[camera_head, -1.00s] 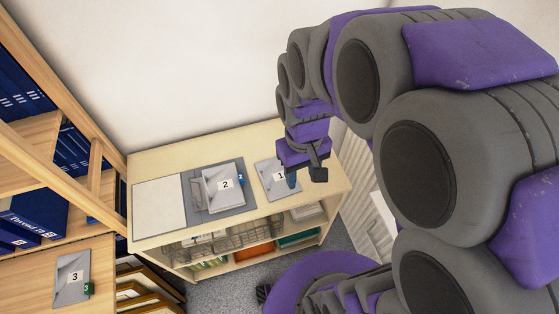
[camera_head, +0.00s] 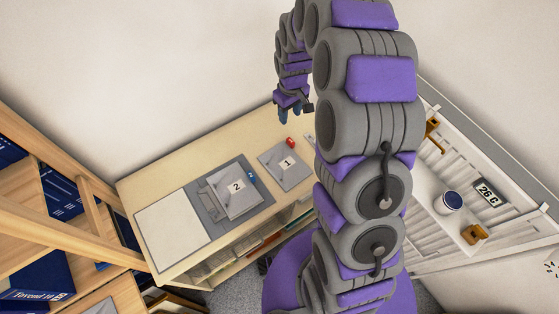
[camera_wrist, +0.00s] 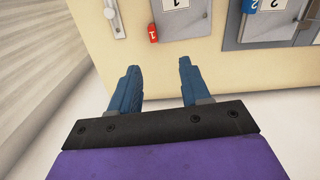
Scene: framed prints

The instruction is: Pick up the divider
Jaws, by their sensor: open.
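A grey divider marked 1 (camera_head: 279,173) with a red tab lies on the pale wooden cabinet top; it shows at the top of the wrist view (camera_wrist: 180,24). A grey divider marked 2 (camera_head: 236,203) with a blue tab lies left of it on a darker grey board; its corner shows in the wrist view (camera_wrist: 262,22). The task does not say which divider is meant. My gripper (camera_head: 293,112) is open and empty; its two blue fingers are apart in the wrist view (camera_wrist: 158,66). It is near the cabinet's back right end, apart from both dividers.
A white sheet (camera_head: 172,230) lies at the cabinet's left end. A small metal piece (camera_wrist: 112,18) lies beside divider 1. A wooden shelf with blue binders (camera_head: 40,280) stands at left. A white slatted unit (camera_head: 455,215) with a cup stands at right.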

